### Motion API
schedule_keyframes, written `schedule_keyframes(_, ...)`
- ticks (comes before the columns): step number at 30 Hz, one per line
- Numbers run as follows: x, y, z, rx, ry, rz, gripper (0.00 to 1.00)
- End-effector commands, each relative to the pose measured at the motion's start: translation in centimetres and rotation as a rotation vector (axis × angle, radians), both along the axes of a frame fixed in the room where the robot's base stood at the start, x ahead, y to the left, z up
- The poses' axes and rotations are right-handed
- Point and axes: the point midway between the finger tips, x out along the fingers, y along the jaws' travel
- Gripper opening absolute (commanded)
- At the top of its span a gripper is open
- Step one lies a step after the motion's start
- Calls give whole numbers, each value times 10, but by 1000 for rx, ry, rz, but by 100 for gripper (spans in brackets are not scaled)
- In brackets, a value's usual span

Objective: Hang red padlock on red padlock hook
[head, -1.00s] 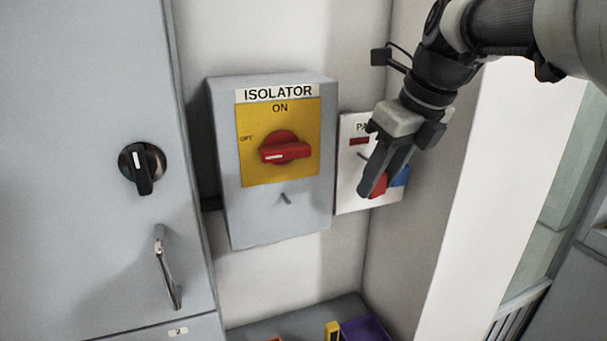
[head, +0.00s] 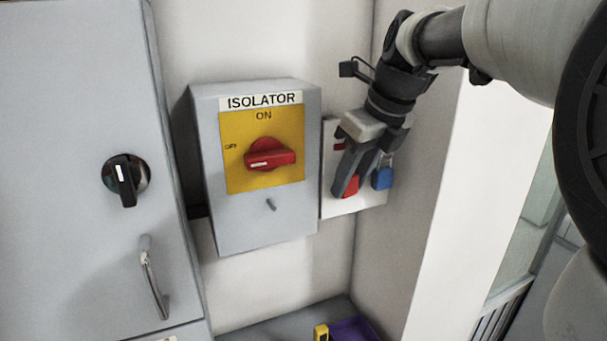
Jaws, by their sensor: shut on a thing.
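The red padlock (head: 351,187) is at the fingertips of my gripper (head: 347,189), partly hidden by the near finger. My gripper is shut on it, pointing down in front of the white padlock board (head: 338,209). The arm hides most of the board's upper part, and the red padlock hook cannot be made out behind the gripper. A red label on the board (head: 338,146) shows just left of my gripper. A blue padlock (head: 382,178) hangs on the board to the right of the red one.
A grey isolator box (head: 236,226) with a red rotary switch (head: 270,154) stands out from the wall left of the board. A grey cabinet (head: 70,90) is further left. Below are a shelf (head: 270,322), a purple tray (head: 357,328) and a yellow item (head: 321,332).

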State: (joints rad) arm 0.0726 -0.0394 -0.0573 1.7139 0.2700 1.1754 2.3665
Motion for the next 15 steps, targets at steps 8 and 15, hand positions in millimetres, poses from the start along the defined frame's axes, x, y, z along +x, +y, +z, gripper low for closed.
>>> schedule_keyframes(8, 0, 0, 0, 1, -1, 0, 7)
schedule_keyframes(15, 0, 0, 0, 0, -1, 1, 39)
